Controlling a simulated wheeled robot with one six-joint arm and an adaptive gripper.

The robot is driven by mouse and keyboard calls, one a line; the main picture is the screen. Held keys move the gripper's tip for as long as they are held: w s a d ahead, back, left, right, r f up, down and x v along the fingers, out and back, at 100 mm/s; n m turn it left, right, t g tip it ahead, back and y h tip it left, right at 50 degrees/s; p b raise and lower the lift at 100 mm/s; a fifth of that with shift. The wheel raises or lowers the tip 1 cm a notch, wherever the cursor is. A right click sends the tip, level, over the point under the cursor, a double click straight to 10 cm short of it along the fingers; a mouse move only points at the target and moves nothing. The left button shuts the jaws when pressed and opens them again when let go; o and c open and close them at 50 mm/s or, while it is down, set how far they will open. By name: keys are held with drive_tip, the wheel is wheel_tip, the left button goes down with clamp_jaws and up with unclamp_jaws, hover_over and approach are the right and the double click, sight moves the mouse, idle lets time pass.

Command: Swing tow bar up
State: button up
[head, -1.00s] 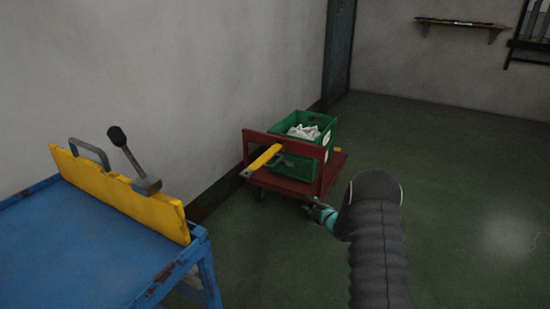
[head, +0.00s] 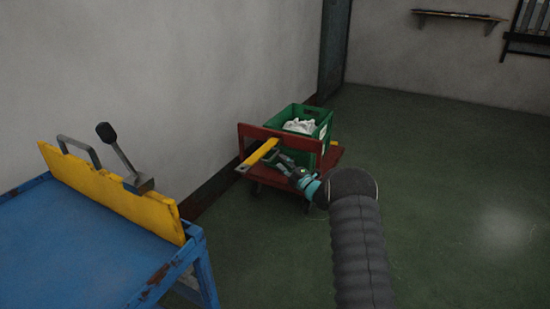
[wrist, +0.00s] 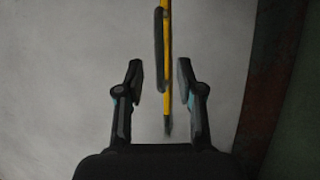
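The yellow tow bar (head: 260,153) juts from the front of a red cart (head: 244,132), roughly level in the head view, with a grey handle on its side. In the wrist view the tow bar (wrist: 167,60) runs lengthwise, its grey handle (wrist: 159,50) just left of it. My gripper (wrist: 160,72) is open, with the bar and handle lying between the lines of its two fingers, nearer the right one. I cannot tell how far ahead the bar is. In the head view my gripper (head: 284,163) is beside the bar's handle, partly hiding it.
A green crate (head: 327,130) with white cloth (head: 299,126) stands on the cart. The wall (head: 220,70) is close on the cart's left. A blue table (head: 75,245) with a yellow board (head: 110,195) and a lever stands at the left. The floor at right is clear.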

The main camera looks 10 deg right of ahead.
sight(275, 155)
drive_tip(key=shift+x, duration=2.7)
clamp_jaws()
drive_tip(key=shift+d, duration=0.1)
